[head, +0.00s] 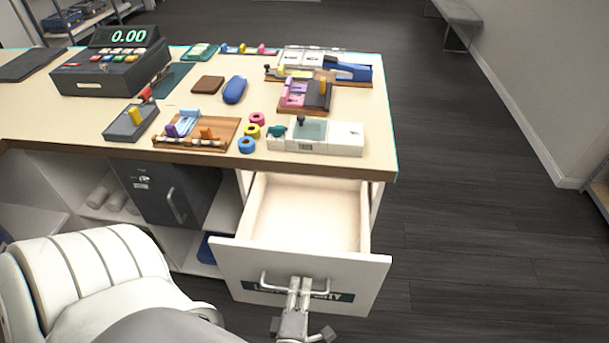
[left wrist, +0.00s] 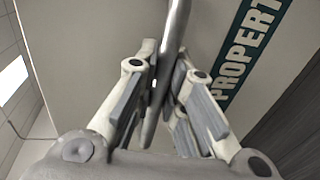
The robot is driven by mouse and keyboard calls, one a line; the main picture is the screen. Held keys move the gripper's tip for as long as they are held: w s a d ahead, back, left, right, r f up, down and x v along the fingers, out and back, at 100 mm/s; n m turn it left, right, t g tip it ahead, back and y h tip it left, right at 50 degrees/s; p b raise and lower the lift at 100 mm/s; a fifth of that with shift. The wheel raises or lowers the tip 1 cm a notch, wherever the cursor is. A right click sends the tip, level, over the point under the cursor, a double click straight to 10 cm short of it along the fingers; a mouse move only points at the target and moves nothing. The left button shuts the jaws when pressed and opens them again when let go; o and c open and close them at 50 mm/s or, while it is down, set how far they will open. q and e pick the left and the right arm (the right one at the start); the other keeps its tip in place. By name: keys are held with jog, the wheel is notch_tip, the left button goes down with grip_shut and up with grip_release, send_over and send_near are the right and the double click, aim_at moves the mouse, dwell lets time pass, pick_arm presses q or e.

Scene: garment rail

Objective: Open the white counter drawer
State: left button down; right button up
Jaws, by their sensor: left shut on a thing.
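The white counter drawer (head: 305,222) is pulled out from under the counter's right end in the head view. Its inside looks empty. Its front panel (head: 236,262) carries a dark label, partly hidden, and a metal bar handle (head: 270,287). My left gripper (head: 300,286) is shut on the handle, in front of the panel. In the left wrist view the handle bar (left wrist: 175,35) runs between the fingers of my left gripper (left wrist: 163,85), and the label (left wrist: 240,50) reads "PROPERT". My right gripper is not in view.
The counter top (head: 60,115) holds a cash register (head: 110,68) and several small items. A grey safe (head: 165,190) sits on the shelf left of the drawer. The dark floor (head: 470,240) to the right is clear. A bench (head: 458,15) stands far back.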

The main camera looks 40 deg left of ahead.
pick_arm(q)
jog(key=shift+f+v, duration=0.2)
jog(key=shift+v, duration=0.8)
jog(key=shift+f+v, duration=0.2)
jog(key=shift+v, duration=0.8)
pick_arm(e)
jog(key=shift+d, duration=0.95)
pick_arm(q)
jog(key=shift+d, duration=0.1)
jog(key=c, duration=1.5)
grip_release()
jog(key=v, duration=0.7)
jog(key=shift+s, duration=0.25)
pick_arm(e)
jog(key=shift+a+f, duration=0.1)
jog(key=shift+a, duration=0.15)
pick_arm(q)
jog(key=shift+d+f, duration=0.1)
jog(key=shift+d, duration=0.1)
